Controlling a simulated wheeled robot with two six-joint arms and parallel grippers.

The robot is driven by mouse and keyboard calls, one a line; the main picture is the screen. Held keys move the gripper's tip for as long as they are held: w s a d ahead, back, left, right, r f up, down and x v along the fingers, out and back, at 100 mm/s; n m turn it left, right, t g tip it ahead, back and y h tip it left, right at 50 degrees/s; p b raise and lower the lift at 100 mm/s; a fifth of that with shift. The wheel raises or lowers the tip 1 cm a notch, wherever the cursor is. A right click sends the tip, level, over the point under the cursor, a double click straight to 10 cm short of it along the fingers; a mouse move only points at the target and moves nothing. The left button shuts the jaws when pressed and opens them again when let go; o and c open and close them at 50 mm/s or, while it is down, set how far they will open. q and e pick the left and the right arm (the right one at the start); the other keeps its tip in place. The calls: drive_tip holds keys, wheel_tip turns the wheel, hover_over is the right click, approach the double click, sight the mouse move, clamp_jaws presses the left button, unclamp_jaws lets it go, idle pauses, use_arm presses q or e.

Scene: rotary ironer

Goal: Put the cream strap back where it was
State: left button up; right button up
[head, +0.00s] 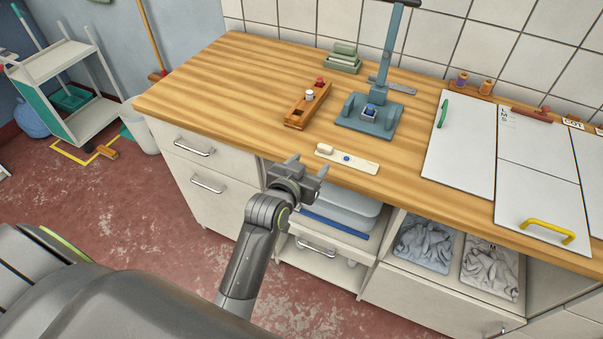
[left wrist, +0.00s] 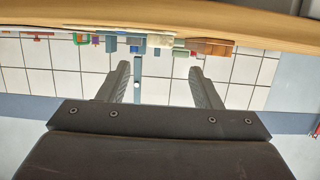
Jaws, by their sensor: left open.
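The cream strap (head: 347,159) lies flat near the front edge of the wooden counter. It carries a blue dot near its middle and a small raised cream piece at its left end. My left gripper (head: 298,170) is open and empty, just in front of the counter edge, left of the strap and apart from it. In the left wrist view its two fingers (left wrist: 163,80) stand apart with nothing between them. That view sees the counter edge-on and upside down. My right gripper is not in view.
A blue-grey press (head: 370,125) stands behind the strap. A wooden block holder (head: 296,118) with red and white pieces is to its left. White boards (head: 463,140) with green, red and yellow handles lie at right. Open shelves with folded cloth (head: 424,243) are below. The counter's left part is clear.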

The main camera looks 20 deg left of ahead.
use_arm(q)
drive_tip(key=shift+v, duration=2)
drive_tip(key=shift+f, duration=0.1)
drive_tip(key=s+a+f+g, duration=0.1)
drive_tip(key=s+f+g, duration=0.15)
drive_tip(key=f, duration=0.75)
drive_tip(key=s+a+f+g, duration=0.15)
drive_tip(key=s+f, duration=0.25)
drive_tip(key=f, duration=0.7)
drive_tip(key=s+f+g, duration=0.3)
drive_tip(key=f, duration=0.7)
drive_tip(key=s+a+f+g, duration=0.2)
drive_tip(key=s+f, duration=0.4)
drive_tip(key=s, duration=0.5)
drive_tip(key=s+a+f+g+y, duration=0.1)
drive_tip(key=s+a+f+g, duration=0.1)
drive_tip(key=s+f, duration=0.4)
drive_tip(key=s+a+f+n+g, duration=0.1)
drive_tip(key=s+a+f, duration=0.3)
drive_tip(key=s, duration=1.1)
wheel_tip(320, 180, down, 3)
drive_tip(key=shift+s+f+g+y, duration=0.15)
drive_tip(key=shift+s+g+y, duration=0.15)
drive_tip(key=shift+g, duration=0.4)
